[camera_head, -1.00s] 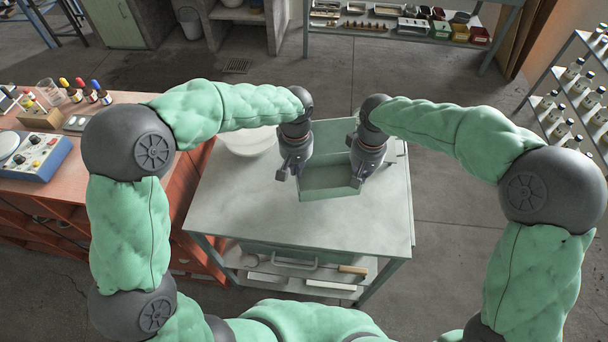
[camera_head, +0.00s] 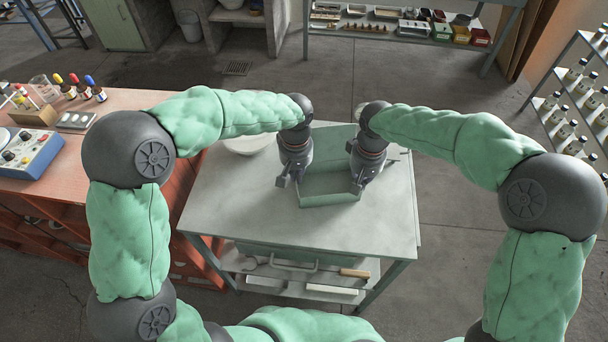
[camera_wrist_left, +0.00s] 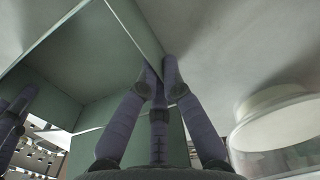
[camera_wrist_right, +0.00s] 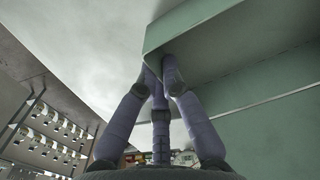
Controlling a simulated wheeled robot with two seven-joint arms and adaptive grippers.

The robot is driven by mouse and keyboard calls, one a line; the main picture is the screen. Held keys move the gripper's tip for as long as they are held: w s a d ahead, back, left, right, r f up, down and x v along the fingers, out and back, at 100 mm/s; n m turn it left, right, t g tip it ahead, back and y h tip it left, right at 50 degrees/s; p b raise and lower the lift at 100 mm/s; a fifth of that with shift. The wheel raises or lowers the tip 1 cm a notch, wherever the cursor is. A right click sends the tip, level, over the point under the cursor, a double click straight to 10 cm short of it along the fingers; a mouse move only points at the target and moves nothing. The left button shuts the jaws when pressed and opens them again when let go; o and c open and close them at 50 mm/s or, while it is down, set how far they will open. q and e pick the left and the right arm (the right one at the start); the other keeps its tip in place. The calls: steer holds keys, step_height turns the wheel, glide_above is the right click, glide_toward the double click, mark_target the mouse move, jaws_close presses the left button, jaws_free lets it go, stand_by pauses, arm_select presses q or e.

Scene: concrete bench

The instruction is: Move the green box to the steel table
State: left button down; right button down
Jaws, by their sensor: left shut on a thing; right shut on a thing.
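The green box (camera_head: 328,199) is an open, empty-looking tray-like box over the far middle part of the grey steel table (camera_head: 250,212). I cannot tell for sure whether its bottom touches the tabletop. My left gripper (camera_head: 285,181) is shut on the box's left wall; in the left wrist view its fingers (camera_wrist_left: 160,72) pinch the wall's edge. My right gripper (camera_head: 357,186) is shut on the right wall; in the right wrist view its fingers (camera_wrist_right: 160,70) meet at that wall's rim. The grippers and arms hide parts of both side walls.
A round white dish (camera_head: 248,145) stands on the table left of the box. An orange bench (camera_head: 130,103) with bottles and an instrument adjoins on the left. Shelves stand at the back and right. The table's near part is clear.

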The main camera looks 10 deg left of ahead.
arm_select(q)
steer(key=c, duration=1.4)
jaws_free()
steer(key=shift+f, duration=0.1)
arm_select(e)
steer(key=c, duration=1.4)
jaws_free()
steer(key=shift+f, duration=0.1)
arm_select(q)
step_height(320, 180, up, 12)
arm_select(e)
step_height(320, 180, up, 12)
arm_select(q)
steer(key=shift+s, duration=0.1)
arm_select(e)
steer(key=shift+s, duration=0.1)
